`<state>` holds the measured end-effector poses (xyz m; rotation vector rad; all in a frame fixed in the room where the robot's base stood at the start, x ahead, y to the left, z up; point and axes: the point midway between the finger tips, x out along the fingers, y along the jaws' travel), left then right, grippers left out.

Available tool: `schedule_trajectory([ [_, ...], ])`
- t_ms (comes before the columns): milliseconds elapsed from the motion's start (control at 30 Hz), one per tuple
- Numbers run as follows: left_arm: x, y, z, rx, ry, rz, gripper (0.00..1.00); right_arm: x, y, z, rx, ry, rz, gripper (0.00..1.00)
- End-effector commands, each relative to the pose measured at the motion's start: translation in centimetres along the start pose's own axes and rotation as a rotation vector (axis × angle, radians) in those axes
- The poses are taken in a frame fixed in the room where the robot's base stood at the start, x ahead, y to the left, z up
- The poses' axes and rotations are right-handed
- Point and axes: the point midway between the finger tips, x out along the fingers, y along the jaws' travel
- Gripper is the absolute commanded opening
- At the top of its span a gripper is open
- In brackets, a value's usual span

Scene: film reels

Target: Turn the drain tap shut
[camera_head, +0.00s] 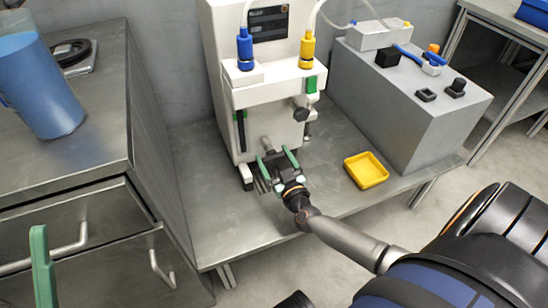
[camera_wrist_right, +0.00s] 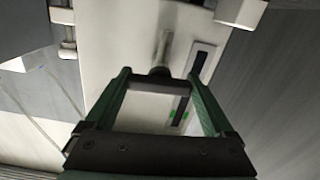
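The drain tap (camera_head: 266,143) is a small grey fitting low on the front of the white machine (camera_head: 222,45). In the right wrist view the tap (camera_wrist_right: 161,52) shows a grey lever above a round, darker stub. My right gripper (camera_head: 277,160) has two green fingers spread apart in front of the tap. In the right wrist view the stub lies between the fingertips (camera_wrist_right: 158,76), with gaps on both sides. Nothing is held. One green finger of my left gripper (camera_head: 41,265) shows at the lower left; its other finger is out of view.
A yellow tray (camera_head: 366,170) lies on the metal table right of my right gripper. A grey box (camera_head: 425,105) with small parts on top stands behind it. A blue jug (camera_head: 38,90) stands on the left cabinet. Blue and yellow bottles top the machine.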

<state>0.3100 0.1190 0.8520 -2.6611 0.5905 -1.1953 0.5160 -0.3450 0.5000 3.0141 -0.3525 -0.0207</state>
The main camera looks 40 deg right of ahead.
Motion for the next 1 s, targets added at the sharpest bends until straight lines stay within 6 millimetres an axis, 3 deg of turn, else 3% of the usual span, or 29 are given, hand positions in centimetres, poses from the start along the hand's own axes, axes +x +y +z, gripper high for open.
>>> schedule_trajectory([
  [67,0.02,-0.02,-0.02,-0.001,0.001,-0.002,0.85,-0.02,0.01,0.01,0.0,0.0,0.0,0.73],
  [433,0.03,-0.04,-0.03,-0.001,0.001,-0.003,0.85,-0.04,0.01,0.01,0.0,0.0,0.001,0.33],
  [1000,0.37,-0.27,-0.44,-0.004,0.004,-0.003,0.85,-0.06,-0.08,0.05,0.132,-0.001,-0.001,0.32],
])
